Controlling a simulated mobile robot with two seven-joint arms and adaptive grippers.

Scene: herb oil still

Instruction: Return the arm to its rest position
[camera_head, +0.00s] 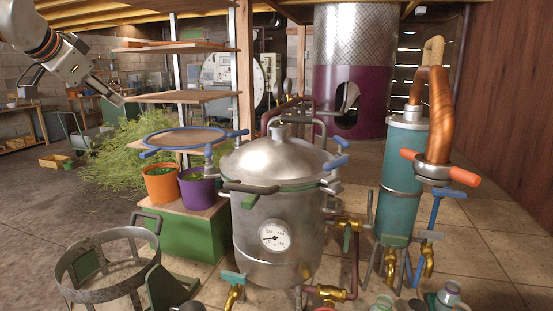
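My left arm comes in from the top left corner. Its gripper (116,98) hangs in the air at the upper left, with the fingers pointing down and to the right, in front of the background and left of the wooden shelves. It appears to hold nothing, but I see it nearly edge-on and the gap between its fingers is not clear. My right arm and gripper are not in view.
A steel still pot (270,215) with a dial stands in the centre. A teal condenser (401,170) is at right. An orange bucket (161,184) and a purple bucket (198,189) stand on a green crate (180,235). A metal ring basket (70,275) is at lower left.

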